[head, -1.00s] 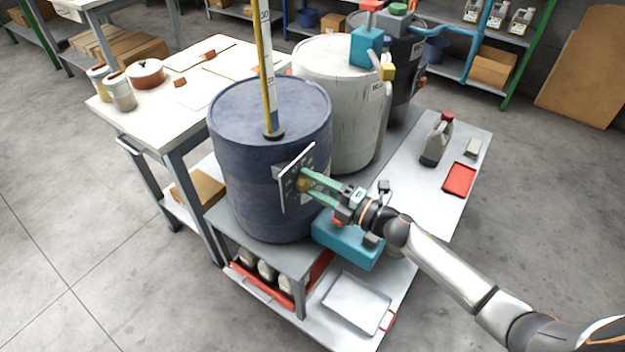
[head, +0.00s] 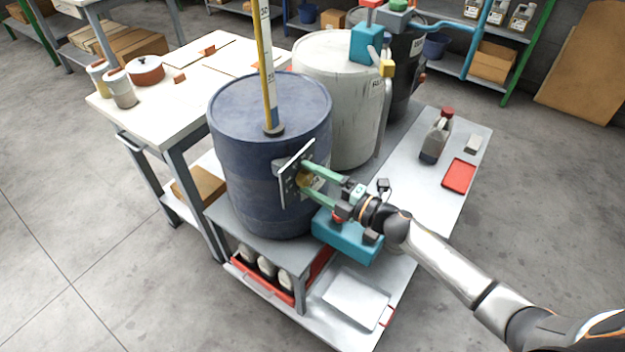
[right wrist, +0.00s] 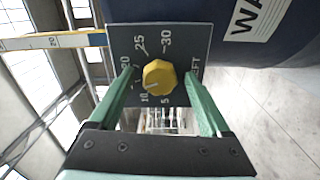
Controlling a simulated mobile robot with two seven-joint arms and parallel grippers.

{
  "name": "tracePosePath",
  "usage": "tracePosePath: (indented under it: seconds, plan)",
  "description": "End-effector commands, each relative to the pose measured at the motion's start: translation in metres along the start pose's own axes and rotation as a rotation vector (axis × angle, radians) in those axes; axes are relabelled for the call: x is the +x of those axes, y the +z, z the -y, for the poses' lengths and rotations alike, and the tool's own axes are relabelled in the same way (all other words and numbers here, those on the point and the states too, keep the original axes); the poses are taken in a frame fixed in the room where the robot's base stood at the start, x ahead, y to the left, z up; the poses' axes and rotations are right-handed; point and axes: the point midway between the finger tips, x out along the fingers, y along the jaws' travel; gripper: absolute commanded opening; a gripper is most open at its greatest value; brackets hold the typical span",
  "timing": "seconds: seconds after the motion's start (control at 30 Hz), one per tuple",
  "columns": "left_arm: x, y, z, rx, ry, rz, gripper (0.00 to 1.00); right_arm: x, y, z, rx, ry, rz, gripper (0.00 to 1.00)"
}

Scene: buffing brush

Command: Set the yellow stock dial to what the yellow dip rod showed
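The yellow stock dial (right wrist: 159,75) is a knob on a dark plate (right wrist: 190,40) with numbers around it. Its pale mark points toward about 10. The plate is on the side of the blue drum (head: 235,150). My right gripper (head: 305,178) is open, with its green fingers on either side of the knob and a gap to each. It also shows in the right wrist view (right wrist: 158,85). The yellow dip rod (head: 267,70) stands upright in the drum's top, with a white scale and a blue stretch low down. My left gripper is out of view.
A teal box (head: 345,238) sits below my right gripper. A pale drum (head: 335,65) stands behind the blue one. A grey bottle with a red cap (head: 437,138) and a red tray (head: 459,175) lie on the bench at the right.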

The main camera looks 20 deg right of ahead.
Motion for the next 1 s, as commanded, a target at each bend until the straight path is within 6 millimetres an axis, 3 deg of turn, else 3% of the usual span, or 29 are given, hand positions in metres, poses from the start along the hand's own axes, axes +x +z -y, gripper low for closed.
tracePosePath:
  seconds: [0.33,0.8,1.0]
  plan:
    - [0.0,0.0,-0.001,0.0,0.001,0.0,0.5,-0.01,0.0,0.001,0.0,-0.001,0.001,0.81]
    - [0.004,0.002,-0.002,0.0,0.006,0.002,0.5,-0.097,0.0,0.002,0.0,-0.003,0.001,0.81]
    - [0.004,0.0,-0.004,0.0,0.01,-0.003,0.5,-0.119,0.0,0.001,0.001,-0.002,0.001,0.81]
